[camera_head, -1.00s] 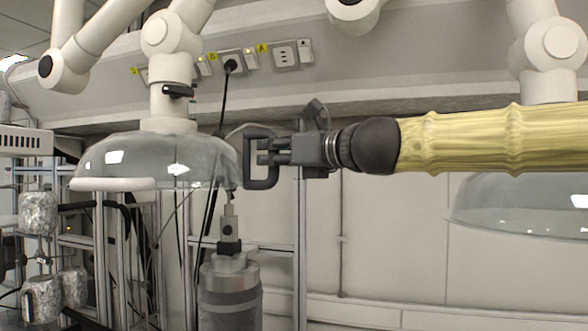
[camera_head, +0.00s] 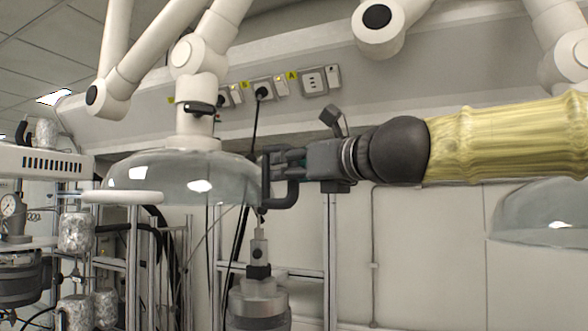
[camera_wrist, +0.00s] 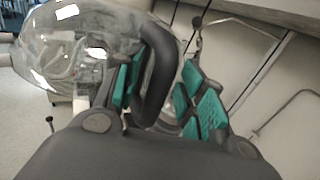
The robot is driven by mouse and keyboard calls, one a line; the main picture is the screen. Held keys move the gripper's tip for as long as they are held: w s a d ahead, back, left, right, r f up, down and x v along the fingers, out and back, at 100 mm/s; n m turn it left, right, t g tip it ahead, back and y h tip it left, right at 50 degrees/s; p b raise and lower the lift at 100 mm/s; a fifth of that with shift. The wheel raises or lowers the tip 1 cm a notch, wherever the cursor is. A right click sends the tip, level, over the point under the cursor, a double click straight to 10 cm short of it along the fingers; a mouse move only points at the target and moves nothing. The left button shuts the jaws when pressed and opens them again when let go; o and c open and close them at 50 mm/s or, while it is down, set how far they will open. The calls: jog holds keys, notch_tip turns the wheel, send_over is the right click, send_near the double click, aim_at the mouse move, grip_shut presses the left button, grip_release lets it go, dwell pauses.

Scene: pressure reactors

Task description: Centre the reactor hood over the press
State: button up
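The reactor hood (camera_head: 165,180) is a clear dome on a white jointed arm, with a white bar on its near side. It also fills the upper left of the wrist view (camera_wrist: 70,50). A black curved handle (camera_wrist: 158,75) is at its right edge. My gripper (camera_head: 285,160) is at that edge; in the wrist view its teal-padded fingers (camera_wrist: 165,90) stand apart, with the handle between them nearer the left finger. A gap shows before the right finger. A grey cylindrical vessel (camera_head: 258,305) stands below the hood's right edge. I cannot tell which apparatus is the press.
A gauge (camera_head: 10,205) and dark apparatus (camera_head: 25,285) stand at far left, beside foil-wrapped vessels (camera_head: 76,232). A second clear hood (camera_head: 545,220) hangs at right, behind my arm. A metal frame (camera_head: 330,260) and black cable are behind the vessel.

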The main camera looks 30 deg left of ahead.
jog(key=shift+f, duration=0.1)
jog(key=v, duration=1.2)
jog(key=shift+w, duration=0.1)
dwell(0.5)
